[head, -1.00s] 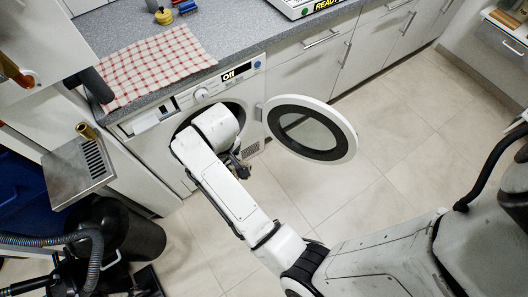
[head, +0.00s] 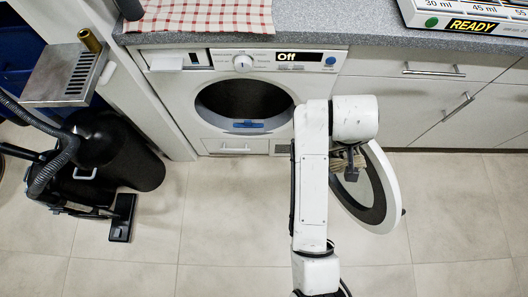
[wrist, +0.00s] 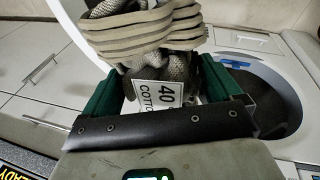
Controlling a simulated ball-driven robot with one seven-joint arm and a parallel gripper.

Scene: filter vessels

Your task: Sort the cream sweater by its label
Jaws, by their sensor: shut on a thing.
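The cream sweater (wrist: 145,32), a beige ribbed knit with grey patterned parts, is bunched up between the green fingers of my gripper (wrist: 158,88) in the wrist view. A white label (wrist: 164,95) on it reads "40" and "COTTO…", the rest being cut off. In the head view my gripper (head: 351,172) is partly hidden by my arm, and a bit of the sweater (head: 338,160) shows there, in front of the open washer door (head: 382,200). The washing machine (head: 180,95) stands to the left, its drum opening dark with a blue part at its lower rim. Its display reads "Off".
A black vacuum cleaner (head: 110,150) and a small metal shelf (head: 65,75) stand at the left. A checked cloth (head: 205,15) and a box marked READY (head: 465,18) lie on the counter. The tiled floor in front is mostly clear.

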